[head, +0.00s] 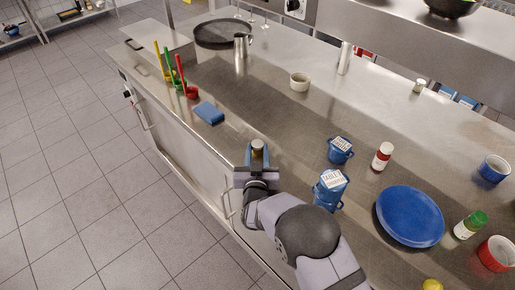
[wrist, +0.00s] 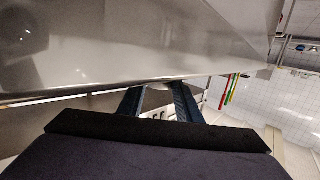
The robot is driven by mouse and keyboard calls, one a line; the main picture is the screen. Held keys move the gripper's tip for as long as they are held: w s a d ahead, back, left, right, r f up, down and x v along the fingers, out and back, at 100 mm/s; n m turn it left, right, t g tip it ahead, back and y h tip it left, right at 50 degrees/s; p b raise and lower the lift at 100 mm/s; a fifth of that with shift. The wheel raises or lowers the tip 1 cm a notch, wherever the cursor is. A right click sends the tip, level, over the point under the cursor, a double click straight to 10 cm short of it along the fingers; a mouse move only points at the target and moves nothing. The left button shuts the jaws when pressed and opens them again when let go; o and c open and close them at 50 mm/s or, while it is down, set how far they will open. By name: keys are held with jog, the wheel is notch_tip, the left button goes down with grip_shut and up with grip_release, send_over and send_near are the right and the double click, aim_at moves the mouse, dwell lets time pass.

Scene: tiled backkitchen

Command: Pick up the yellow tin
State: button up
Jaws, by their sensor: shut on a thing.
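My gripper (head: 257,154) is near the front edge of the steel counter, its two blue fingers closed on the sides of a small tin with a yellow-brown top, the yellow tin (head: 257,145). Most of the tin is hidden by the fingers and wrist. In the wrist view my gripper (wrist: 160,100) shows both fingers with a pale rounded piece between them, mostly covered by the dark gripper body. I cannot tell whether the tin touches the counter.
A blue sponge (head: 209,113) lies left of my gripper. Two blue tubs of tablets, one open (head: 340,150) and one nearer (head: 329,189), stand to the right.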

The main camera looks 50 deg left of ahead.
jog(key=shift+r, duration=0.1)
notch_tip(320, 180, up, 10)
jog(key=b, duration=0.2)
dwell(0.6)
